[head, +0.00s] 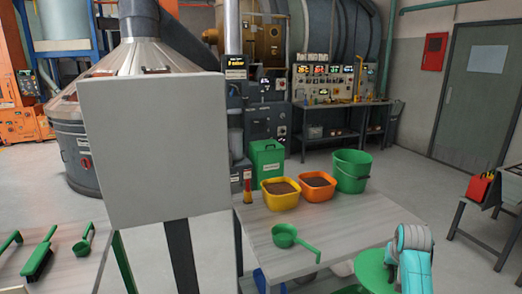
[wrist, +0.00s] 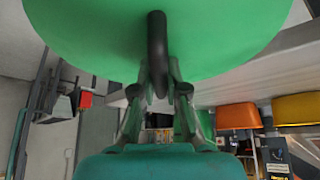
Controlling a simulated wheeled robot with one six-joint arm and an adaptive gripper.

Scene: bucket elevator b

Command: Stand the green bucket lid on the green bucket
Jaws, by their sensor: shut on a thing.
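The green bucket (head: 352,172) stands upright and open-topped at the far right corner of the table. My gripper (wrist: 160,84) is shut on the dark handle (wrist: 157,45) of the green bucket lid (wrist: 220,35). The lid fills the top of the wrist view. In the head view the lid (head: 374,272) shows partly at the bottom, beside my teal arm, in front of the table's near right edge and apart from the bucket. My fingers are hidden there. The wrist picture looks upside down; a green patch behind the fingers appears to be the bucket.
An orange tub (head: 317,187) and a yellow tub (head: 281,194), both filled with brown material, stand left of the bucket. A green scoop (head: 284,236) lies on the table (head: 345,224). A large grey panel (head: 155,150) blocks the left. Another bench (head: 505,200) is at right.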

